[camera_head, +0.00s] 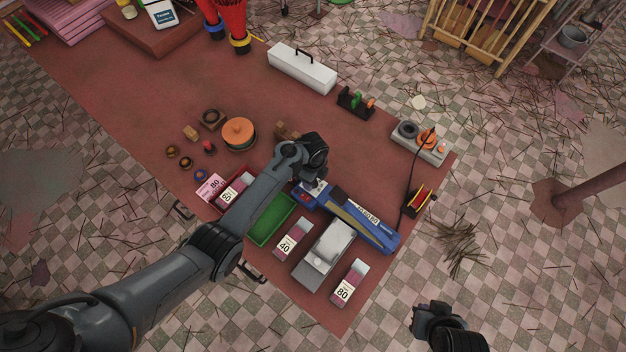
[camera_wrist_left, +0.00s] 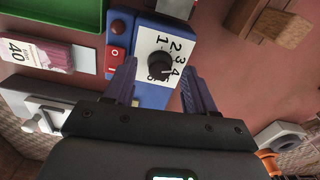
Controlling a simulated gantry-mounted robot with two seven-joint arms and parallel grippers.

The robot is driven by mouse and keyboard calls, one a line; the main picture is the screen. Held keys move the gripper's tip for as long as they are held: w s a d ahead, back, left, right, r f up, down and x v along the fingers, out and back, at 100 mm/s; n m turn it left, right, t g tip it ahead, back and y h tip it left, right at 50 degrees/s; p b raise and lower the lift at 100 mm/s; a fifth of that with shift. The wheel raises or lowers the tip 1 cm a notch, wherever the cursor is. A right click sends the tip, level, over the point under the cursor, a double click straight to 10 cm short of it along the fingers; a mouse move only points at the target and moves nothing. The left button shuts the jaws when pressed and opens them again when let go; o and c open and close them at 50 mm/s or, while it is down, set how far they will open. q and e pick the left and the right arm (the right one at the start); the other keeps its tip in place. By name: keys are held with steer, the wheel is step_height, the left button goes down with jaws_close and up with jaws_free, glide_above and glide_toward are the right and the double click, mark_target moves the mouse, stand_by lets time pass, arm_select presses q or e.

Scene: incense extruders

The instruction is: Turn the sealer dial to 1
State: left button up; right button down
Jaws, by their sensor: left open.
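The blue sealer (camera_head: 362,218) lies on the red table, and its control end is under my left gripper (camera_head: 314,180). In the left wrist view a black dial (camera_wrist_left: 159,66) sits on a white face with numbers around it, 1 at its upper left. A light mark on the dial appears to point right, toward about 4; I cannot tell exactly. My left gripper (camera_wrist_left: 158,72) is open, with one finger on each side of the dial; contact is unclear. A red switch (camera_wrist_left: 116,54) is left of the dial. My right gripper (camera_head: 432,312) is over the floor, its jaws unclear.
A green tray (camera_head: 271,219) stands beside the sealer's control end. A pink box marked 40 (camera_head: 292,239), a grey-white device (camera_head: 324,254) and a box marked 80 (camera_head: 349,283) stand in front.

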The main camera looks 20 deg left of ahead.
arm_select(q)
steer(key=shift+f, duration=0.8)
jaws_close()
steer(key=shift+r, duration=0.1)
